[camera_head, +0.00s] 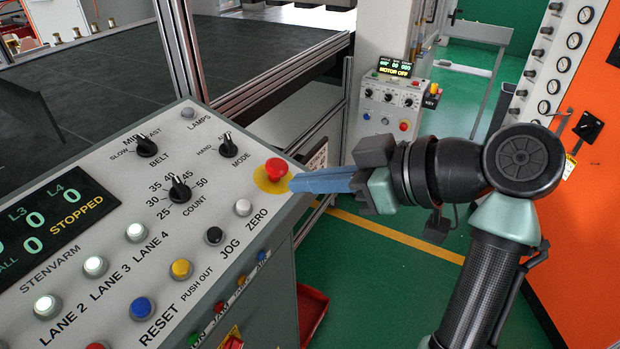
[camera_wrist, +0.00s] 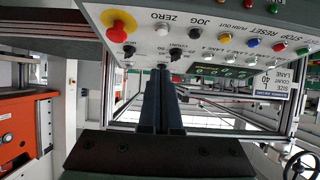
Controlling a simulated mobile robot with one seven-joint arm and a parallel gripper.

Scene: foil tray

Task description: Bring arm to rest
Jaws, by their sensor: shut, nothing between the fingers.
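My gripper (camera_head: 292,184) is at the end of my arm, on the right side of the head view. Its blue-grey fingers are shut together with nothing between them. In the head view the fingertips overlap the edge of the red emergency button (camera_head: 276,168) on its yellow disc; I cannot tell whether they touch it. In the wrist view my gripper (camera_wrist: 161,75) points toward the control panel (camera_wrist: 205,20), and the red button (camera_wrist: 117,33) stands apart to the left of the fingertips.
The sloped control panel (camera_head: 125,190) carries several knobs and buttons, and its display reads STOPPED. A smaller panel (camera_head: 395,105) reading MOTOR OFF stands behind. An orange cabinet (camera_head: 590,190) with gauges is close on the right. Green floor (camera_head: 370,270) is open below my gripper.

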